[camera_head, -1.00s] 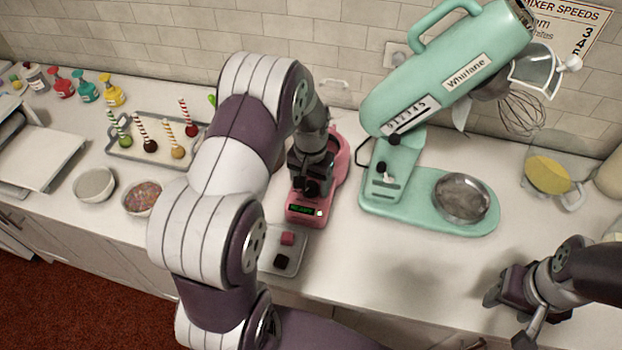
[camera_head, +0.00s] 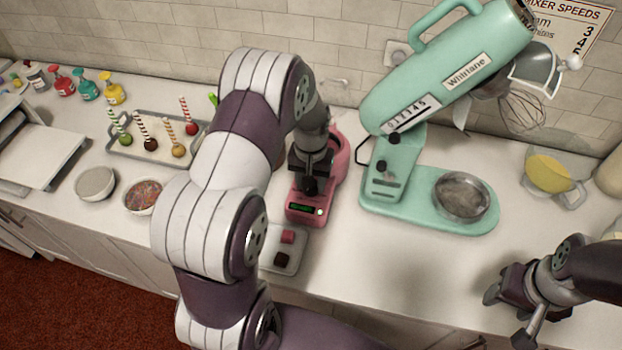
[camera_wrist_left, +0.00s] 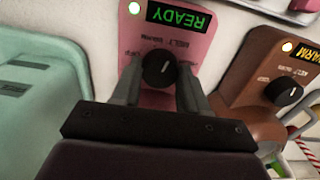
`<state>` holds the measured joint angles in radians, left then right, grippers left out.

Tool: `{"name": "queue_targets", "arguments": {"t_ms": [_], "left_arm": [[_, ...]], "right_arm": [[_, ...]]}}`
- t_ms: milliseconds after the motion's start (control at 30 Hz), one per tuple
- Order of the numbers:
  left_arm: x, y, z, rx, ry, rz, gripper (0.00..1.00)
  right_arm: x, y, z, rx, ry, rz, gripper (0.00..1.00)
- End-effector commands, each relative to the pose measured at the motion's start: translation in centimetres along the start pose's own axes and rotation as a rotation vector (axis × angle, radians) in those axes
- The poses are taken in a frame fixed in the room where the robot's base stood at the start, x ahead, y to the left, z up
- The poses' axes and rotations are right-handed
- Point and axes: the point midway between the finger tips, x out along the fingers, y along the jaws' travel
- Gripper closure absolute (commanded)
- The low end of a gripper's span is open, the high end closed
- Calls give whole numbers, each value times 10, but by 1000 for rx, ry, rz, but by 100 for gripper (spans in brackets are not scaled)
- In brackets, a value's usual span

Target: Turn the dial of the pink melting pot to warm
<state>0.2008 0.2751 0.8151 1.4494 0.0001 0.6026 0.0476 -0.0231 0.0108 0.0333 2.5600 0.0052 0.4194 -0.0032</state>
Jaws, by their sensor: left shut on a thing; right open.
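The pink melting pot (camera_head: 303,219) stands on the counter, left of the mint mixer. In the left wrist view its front panel (camera_wrist_left: 135,30) has a display (camera_wrist_left: 180,17) that reads READY, a lit indicator and a black dial (camera_wrist_left: 159,69). My left gripper (camera_head: 310,185) is over the pot's front; in its wrist view its two fingers (camera_wrist_left: 159,84) are shut on the dial, one on each side. Part of the dial's lettering is hidden. My right gripper (camera_head: 510,315) is open and empty over the counter's front right.
A brown pot (camera_wrist_left: 252,75) with a WARM display is beside the pink one; my left arm hides it in the head view. A small tray (camera_head: 295,263) with two cubes is in front. The mint mixer (camera_head: 415,195) stands right. Counter before the mixer is clear.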

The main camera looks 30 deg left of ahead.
Motion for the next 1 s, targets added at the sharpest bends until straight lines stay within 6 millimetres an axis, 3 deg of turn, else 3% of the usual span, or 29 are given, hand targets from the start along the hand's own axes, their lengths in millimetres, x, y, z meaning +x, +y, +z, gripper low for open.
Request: {"name": "queue_targets", "arguments": {"t_ms": [600,1000], "left_arm": [[-2,0,-1,-511,3,1,87],[-1,0,-1,-668,3,1,87]], "right_arm": [[-7,0,-1,0,0,0,45],[-8,0,-1,0,0,0,45]]}}
